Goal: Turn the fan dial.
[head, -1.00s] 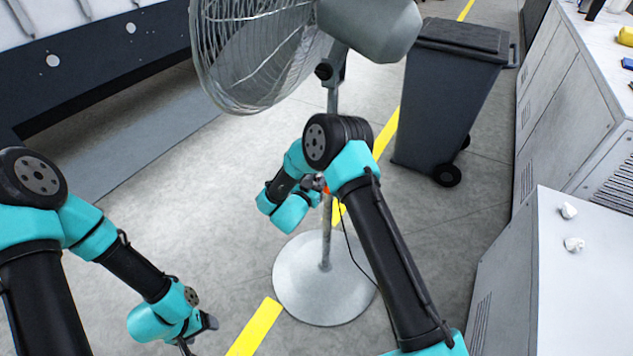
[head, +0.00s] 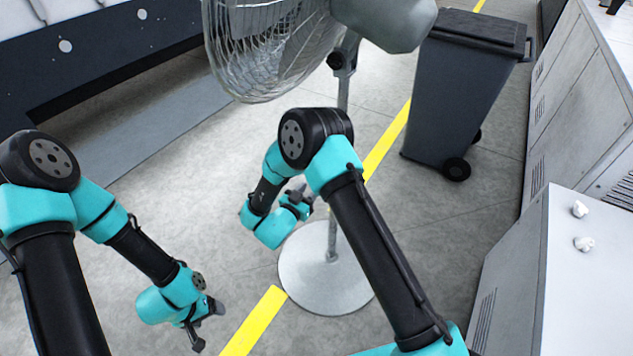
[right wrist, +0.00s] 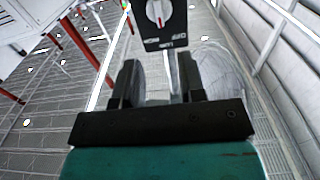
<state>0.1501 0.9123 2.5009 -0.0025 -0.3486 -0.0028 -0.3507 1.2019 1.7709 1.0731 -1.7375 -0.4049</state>
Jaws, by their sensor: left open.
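The fan dial (right wrist: 158,10) is a pale knob on a black panel with white lettering, at the top of the right wrist view and partly cut off. My right gripper (right wrist: 160,82) is open and empty there, its two dark fingers apart and short of the dial. In the head view the pedestal fan (head: 270,50) has a wire cage, grey motor housing, pole and round base. My right gripper (head: 303,197) is beside its pole, partly hidden; the dial cannot be made out there. My left gripper (head: 208,326) is open and empty over the floor at lower left.
A dark wheeled bin (head: 465,90) stands right of the fan. A pale cabinet (head: 560,290) with two small white pieces is at the right edge. A yellow floor line (head: 255,320) runs past the fan base. Floor left of the fan is clear.

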